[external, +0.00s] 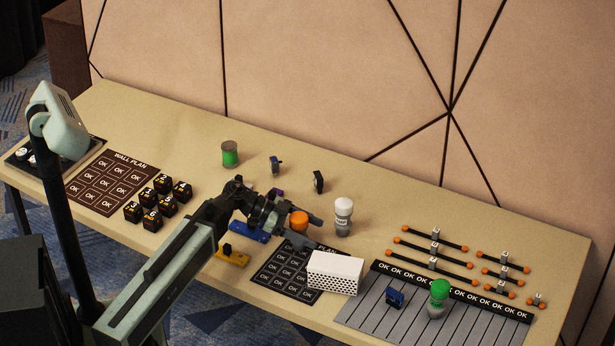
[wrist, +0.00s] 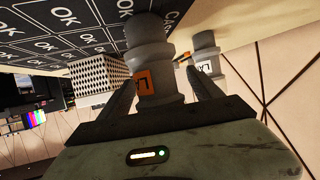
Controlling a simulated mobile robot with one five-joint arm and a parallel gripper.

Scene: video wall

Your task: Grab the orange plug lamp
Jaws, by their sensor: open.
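The orange plug lamp (external: 299,220) stands on the table in the external view, its orange top showing and its lower part hidden by my gripper. My gripper (external: 311,232) is open, with its fingers reaching to either side of the lamp. In the wrist view, the lamp's grey body (wrist: 150,40) with an orange label sits between the two open fingers (wrist: 160,78). Its orange top is not visible there. I cannot tell whether either finger touches it.
A white-topped lamp (external: 343,217) stands close to the right; its grey body (wrist: 207,48) shows beyond the right finger. A white perforated box (external: 335,273) is in front, beside a dark plan board (external: 272,282). A green lamp (external: 438,296) stands on the striped panel (external: 372,319).

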